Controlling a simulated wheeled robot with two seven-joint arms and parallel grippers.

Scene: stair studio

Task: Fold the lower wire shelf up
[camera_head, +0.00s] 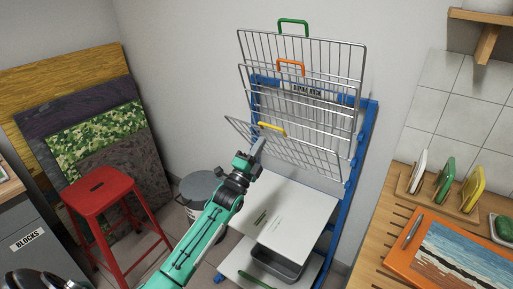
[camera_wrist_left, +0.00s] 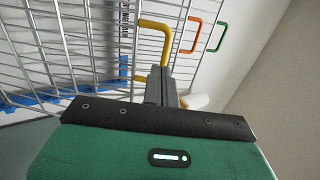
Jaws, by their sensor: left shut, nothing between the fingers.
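The lower wire shelf (camera_head: 310,152) hangs on the blue rack (camera_head: 359,150) and slopes steeply, with its yellow handle (camera_head: 272,129) at the upper edge. My left gripper (camera_head: 258,146) comes in from below left, with its fingers just below the yellow handle in the head view. In the left wrist view the shut fingers (camera_wrist_left: 158,86) are beside the lower end of the yellow handle (camera_wrist_left: 160,38), with nothing between them. Whether they touch the handle or wires is unclear. My right gripper is not in view.
Two wire shelves with an orange handle (camera_head: 290,66) and a green handle (camera_head: 293,23) stand steeply above. White boards (camera_head: 290,209) and a grey tray (camera_head: 270,262) are below. A red stool (camera_head: 97,190) stands left; a wooden counter (camera_head: 384,222) is at right.

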